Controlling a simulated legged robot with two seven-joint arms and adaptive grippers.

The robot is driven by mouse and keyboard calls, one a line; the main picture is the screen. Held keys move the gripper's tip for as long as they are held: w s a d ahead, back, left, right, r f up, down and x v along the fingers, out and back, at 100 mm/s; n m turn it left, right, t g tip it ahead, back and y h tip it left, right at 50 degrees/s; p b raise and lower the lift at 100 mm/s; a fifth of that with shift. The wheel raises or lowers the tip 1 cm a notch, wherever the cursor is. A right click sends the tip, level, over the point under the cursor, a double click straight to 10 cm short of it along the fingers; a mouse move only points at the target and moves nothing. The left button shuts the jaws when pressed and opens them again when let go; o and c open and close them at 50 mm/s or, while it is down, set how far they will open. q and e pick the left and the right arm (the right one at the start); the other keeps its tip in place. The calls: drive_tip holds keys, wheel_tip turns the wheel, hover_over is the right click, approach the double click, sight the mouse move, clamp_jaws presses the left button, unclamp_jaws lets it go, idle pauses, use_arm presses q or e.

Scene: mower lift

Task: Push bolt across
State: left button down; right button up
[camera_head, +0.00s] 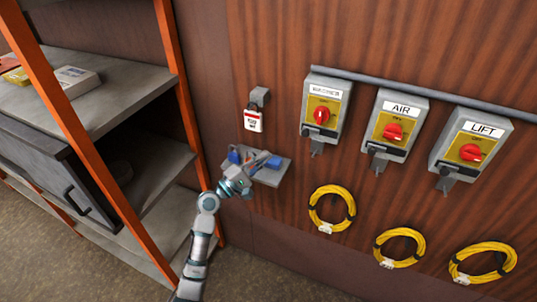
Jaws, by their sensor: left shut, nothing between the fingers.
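My left gripper (258,164) reaches up from the bottom. Its fingers are shut with nothing between them, over the small grey wall shelf (270,178). I cannot tell whether they touch the shelf or the blue items (237,156) on it. Three grey switch boxes with red knobs hang to the right: the left one (325,90), the AIR box (393,128) and the LIFT box (470,150). A small grey fitting hangs under each box, at the left (317,148), middle (377,163) and right (445,182). I cannot tell which part is the bolt. My right gripper is out of view.
A red and white padlock-like tag (253,121) hangs on a grey wall bracket. Yellow cable coils (332,190) hang below the boxes. An orange-framed rack (178,85) with grey shelves stands at the left, close to my left arm. The wall between shelf and boxes is clear.

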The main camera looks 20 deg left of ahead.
use_arm(q)
drive_tip(key=p, duration=0.2)
approach(310, 132)
drive_tip(key=w+a, duration=0.3)
drive_tip(key=d, duration=0.1)
drive_tip(key=d+r+p, duration=0.1)
drive_tip(key=w+d, duration=0.1)
drive_tip(key=shift+d+r, duration=0.35)
drive_tip(key=shift+a, duration=0.1)
drive_tip(key=d+p, duration=0.2)
drive_tip(key=d, duration=0.3)
drive_tip(key=shift+s+d, duration=0.1)
drive_tip(key=shift+d, duration=0.15)
